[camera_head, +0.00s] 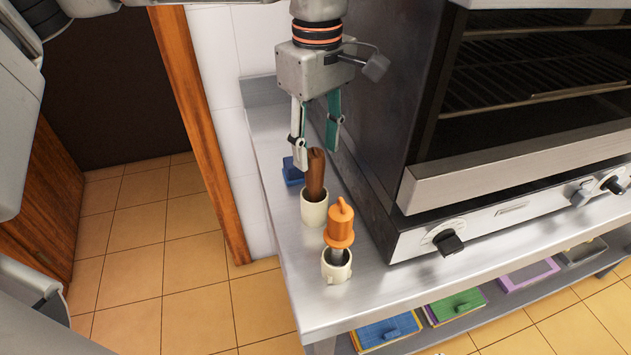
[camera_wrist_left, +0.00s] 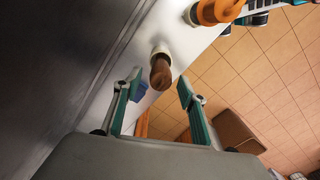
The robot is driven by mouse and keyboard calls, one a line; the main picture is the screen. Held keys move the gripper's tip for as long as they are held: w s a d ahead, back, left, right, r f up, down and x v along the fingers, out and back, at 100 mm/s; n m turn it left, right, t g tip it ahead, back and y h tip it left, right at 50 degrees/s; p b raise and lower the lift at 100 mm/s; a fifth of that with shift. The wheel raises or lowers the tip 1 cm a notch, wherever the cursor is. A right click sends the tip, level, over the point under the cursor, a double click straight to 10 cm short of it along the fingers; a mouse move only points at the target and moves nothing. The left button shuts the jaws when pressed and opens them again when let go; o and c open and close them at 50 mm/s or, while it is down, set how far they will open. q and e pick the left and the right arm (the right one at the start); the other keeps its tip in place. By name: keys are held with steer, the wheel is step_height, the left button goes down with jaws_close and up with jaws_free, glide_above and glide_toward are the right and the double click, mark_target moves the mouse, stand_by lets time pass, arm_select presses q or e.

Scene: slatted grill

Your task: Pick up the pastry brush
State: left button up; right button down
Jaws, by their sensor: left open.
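A brown wooden handle (camera_head: 316,180) stands upright in a cream cup (camera_head: 314,211) on the steel counter. An orange-handled tool (camera_head: 340,224) with a metal shank stands in a second cream cup (camera_head: 336,268) nearer the front. I cannot tell which one is the pastry brush, since their lower ends are hidden in the cups. My left gripper (camera_head: 316,144) is open and empty, pointing down just above the brown handle. In the left wrist view the brown handle (camera_wrist_left: 160,73) shows between the open fingers, with the orange tool (camera_wrist_left: 218,10) beyond. My right gripper is not in view.
A steel oven (camera_head: 400,150) with knobs stands close on the right of the cups. A blue object (camera_head: 292,172) lies behind the brown handle's cup. A lower shelf holds coloured items, including a green one (camera_head: 455,306). Open tiled floor lies left of the counter.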

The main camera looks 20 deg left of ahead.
mark_target(315, 167)
arm_select(q)
steer(key=f, duration=0.5)
steer(key=shift+a+f, duration=0.1)
steer(key=shift+a, duration=0.1)
jaws_close()
